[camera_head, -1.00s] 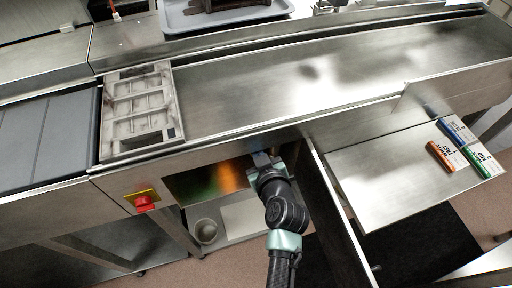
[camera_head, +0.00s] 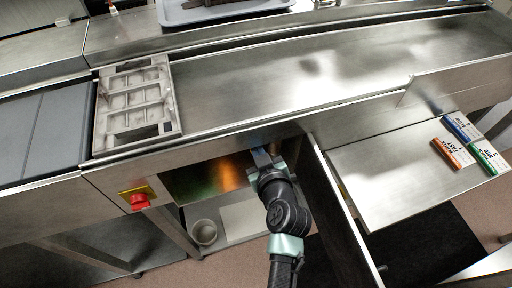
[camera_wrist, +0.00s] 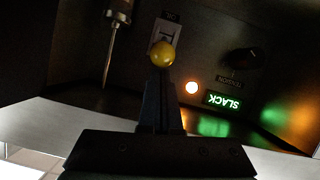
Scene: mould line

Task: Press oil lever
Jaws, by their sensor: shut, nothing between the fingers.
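The oil lever (camera_wrist: 161,54) shows in the wrist view as a yellow ball knob on a small plate with a short label that reads upside down. My gripper (camera_wrist: 160,88) is shut and empty, its fingertips pointing at the ball from just below in the picture. The tips overlap the ball's lower edge; I cannot tell whether they touch it. In the head view my gripper (camera_head: 262,157) reaches into the dark opening under the conveyor edge, and the lever is hidden there.
Inside the opening are a lit green SLACK sign (camera_wrist: 222,101), a glowing lamp (camera_wrist: 191,88), a dark knob (camera_wrist: 243,60) and a metal rod (camera_wrist: 110,50). An open door (camera_head: 335,205) stands close right of my arm. A red button (camera_head: 139,201) is at left.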

